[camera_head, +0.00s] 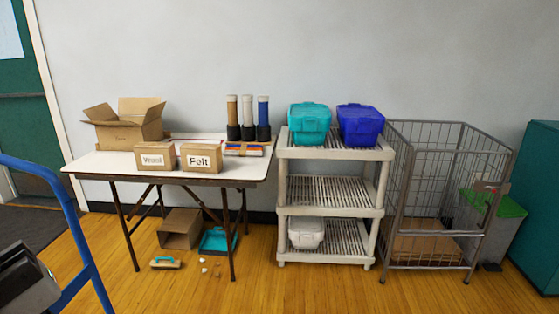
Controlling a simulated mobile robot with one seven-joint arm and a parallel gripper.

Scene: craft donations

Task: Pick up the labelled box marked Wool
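A small brown cardboard box with a white label (154,156) stands upright on the white folding table (105,164), near its front edge. Its label is small and blurred but seems to begin with W. A similar box labelled Felt (201,158) stands just to its right, with a narrow gap between them. An open, empty-looking larger carton (128,132) stands close behind the W box.
Three capped tubes (247,116) and a flat stack (244,149) are at the table's right. A shelf unit (334,153) carries teal (310,123) and blue bins (360,124). A wire cage (440,190) stands right. A blue curved bar (76,225) is front left. Small items lie under the table.

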